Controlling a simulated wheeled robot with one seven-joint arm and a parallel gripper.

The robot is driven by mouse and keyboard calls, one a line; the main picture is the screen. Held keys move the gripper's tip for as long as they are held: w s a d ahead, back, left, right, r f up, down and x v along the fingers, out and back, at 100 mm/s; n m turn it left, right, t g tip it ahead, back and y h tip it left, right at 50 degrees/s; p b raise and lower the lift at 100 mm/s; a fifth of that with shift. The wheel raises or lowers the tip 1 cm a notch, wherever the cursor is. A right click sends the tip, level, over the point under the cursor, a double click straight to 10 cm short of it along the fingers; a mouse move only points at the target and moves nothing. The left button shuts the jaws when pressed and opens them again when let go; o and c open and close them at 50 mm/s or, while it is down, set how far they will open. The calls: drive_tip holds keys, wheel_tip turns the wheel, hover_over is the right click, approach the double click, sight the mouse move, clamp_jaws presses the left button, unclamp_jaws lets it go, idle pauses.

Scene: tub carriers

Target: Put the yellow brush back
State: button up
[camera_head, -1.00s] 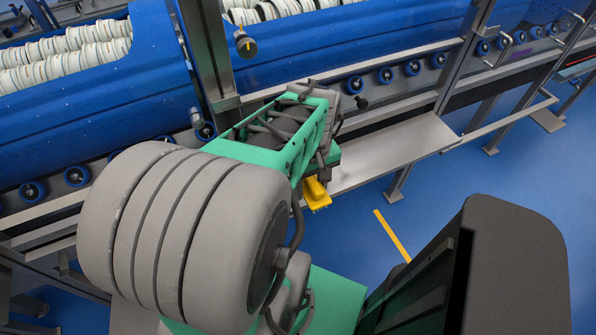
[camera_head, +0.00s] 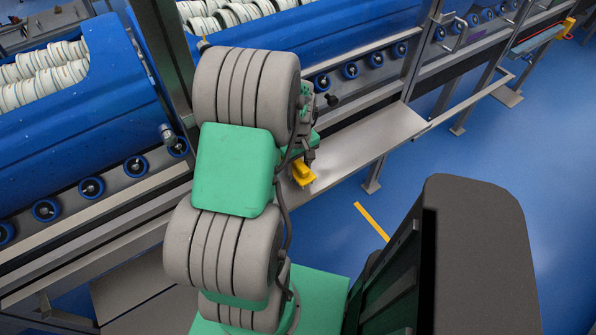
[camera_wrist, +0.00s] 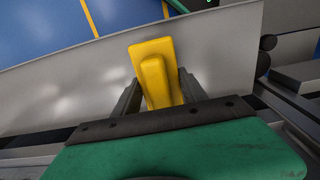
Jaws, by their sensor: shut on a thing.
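The yellow brush (camera_head: 303,173) shows in the head view just right of my arm, over the grey metal shelf (camera_head: 385,133). In the wrist view the brush (camera_wrist: 152,62) stands out between the two dark fingers of my gripper (camera_wrist: 158,92), which is shut on it. The shelf (camera_wrist: 70,88) lies behind the brush in the wrist view. I cannot tell whether the brush touches the shelf. In the head view my arm hides most of my gripper.
The blue tub machine (camera_head: 75,130) with rows of white rings and blue rollers runs along the left and back. A dark grey box-shaped body (camera_head: 480,250) fills the lower right.

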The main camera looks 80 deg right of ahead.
sight(298, 163)
drive_tip(key=shift+f, duration=1.2)
drive_tip(key=o, duration=1.2)
wheel_tip(298, 163, up, 12)
drive_tip(key=shift+a+r, duration=0.1)
drive_tip(key=shift+r, duration=0.1)
